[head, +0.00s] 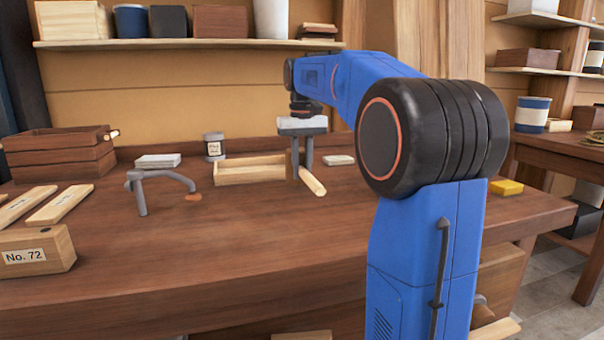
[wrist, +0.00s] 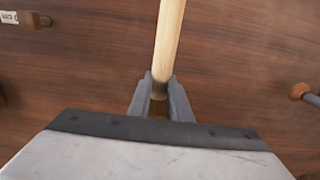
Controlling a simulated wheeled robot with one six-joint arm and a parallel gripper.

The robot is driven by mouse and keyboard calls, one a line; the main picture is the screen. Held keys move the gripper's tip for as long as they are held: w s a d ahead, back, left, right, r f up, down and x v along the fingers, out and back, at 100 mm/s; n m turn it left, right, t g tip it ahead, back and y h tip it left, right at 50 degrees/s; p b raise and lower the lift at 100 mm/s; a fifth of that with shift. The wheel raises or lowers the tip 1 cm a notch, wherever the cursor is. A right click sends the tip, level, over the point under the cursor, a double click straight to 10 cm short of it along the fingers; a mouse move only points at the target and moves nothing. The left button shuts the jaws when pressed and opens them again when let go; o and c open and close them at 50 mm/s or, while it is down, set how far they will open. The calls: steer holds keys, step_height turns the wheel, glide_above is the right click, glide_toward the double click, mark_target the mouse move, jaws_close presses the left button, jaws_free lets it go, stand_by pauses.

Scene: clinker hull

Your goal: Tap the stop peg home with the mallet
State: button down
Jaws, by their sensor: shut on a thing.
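My gripper (head: 303,172) is over the bench, left of my arm's elbow. It is shut on the mallet, whose pale round handle (head: 314,184) slants down toward the front right. In the wrist view the fingers (wrist: 158,98) close around the handle (wrist: 168,40), which runs to the top edge. A dark wooden piece beside the fingers may be the mallet's head, but the gripper hides much of it. I cannot make out the stop peg with certainty. A small brown piece (wrist: 38,19) lies at the wrist view's top left.
A grey bent holdfast (head: 142,190) stands on the bench, its arm over an orange-brown pad (head: 193,197). A shallow wooden tray (head: 235,176) is left of my gripper. A slatted crate (head: 58,155) and a No. 72 block (head: 36,252) are left. The front middle is clear.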

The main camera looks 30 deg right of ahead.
steer(key=shift+r, duration=3.35)
steer(key=c, duration=2.2)
jaws_free()
jaws_close()
